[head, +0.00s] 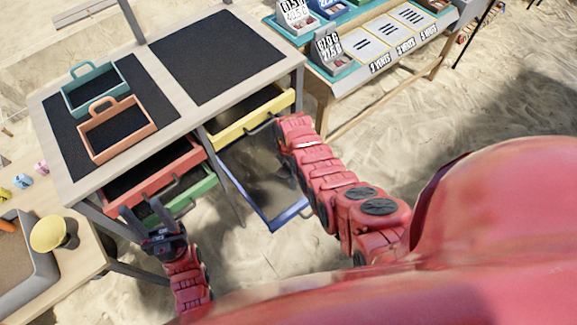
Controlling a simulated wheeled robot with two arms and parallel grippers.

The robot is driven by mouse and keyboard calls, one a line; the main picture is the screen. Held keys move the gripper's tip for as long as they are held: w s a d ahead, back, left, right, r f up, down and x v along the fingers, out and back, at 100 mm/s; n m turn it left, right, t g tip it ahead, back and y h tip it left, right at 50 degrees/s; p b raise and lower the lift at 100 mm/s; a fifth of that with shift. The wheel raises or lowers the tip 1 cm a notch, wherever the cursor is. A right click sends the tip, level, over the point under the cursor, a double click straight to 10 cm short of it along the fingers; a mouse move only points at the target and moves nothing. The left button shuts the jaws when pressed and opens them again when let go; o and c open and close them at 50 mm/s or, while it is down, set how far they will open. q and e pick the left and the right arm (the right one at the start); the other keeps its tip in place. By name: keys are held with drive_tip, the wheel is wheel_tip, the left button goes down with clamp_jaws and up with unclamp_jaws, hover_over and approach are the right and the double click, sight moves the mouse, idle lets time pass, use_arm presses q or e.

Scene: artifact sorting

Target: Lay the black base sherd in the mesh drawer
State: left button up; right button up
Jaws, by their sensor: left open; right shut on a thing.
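The mesh drawer (259,168) is pulled out under the yellow drawer. It has a blue front edge and a see-through bottom. My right arm reaches over its right side. My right gripper (281,125) is near the yellow drawer's front, right of its handle. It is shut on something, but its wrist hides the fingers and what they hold. I cannot make out the black base sherd anywhere. My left gripper (143,216) is open and empty, in front of the green drawer (190,195) and close to its handle.
The yellow drawer (236,126) and red drawer (142,189) also stand out from the table (146,77). Teal (97,92) and orange (117,133) trays stand on its left black mat. The right mat (217,55) is bare. A side table with a yellow round object (47,233) is at left.

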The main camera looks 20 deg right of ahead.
drive_tip(key=shift+f, duration=0.5)
drive_tip(key=shift+f, duration=0.2)
drive_tip(key=o, duration=1.3)
drive_tip(key=shift+o, duration=0.2)
drive_tip(key=shift+r, duration=0.9)
wheel_tip(320, 180, up, 11)
drive_tip(key=b, duration=0.1)
drive_tip(key=shift+f+b, duration=0.2)
drive_tip(key=shift+b, duration=0.1)
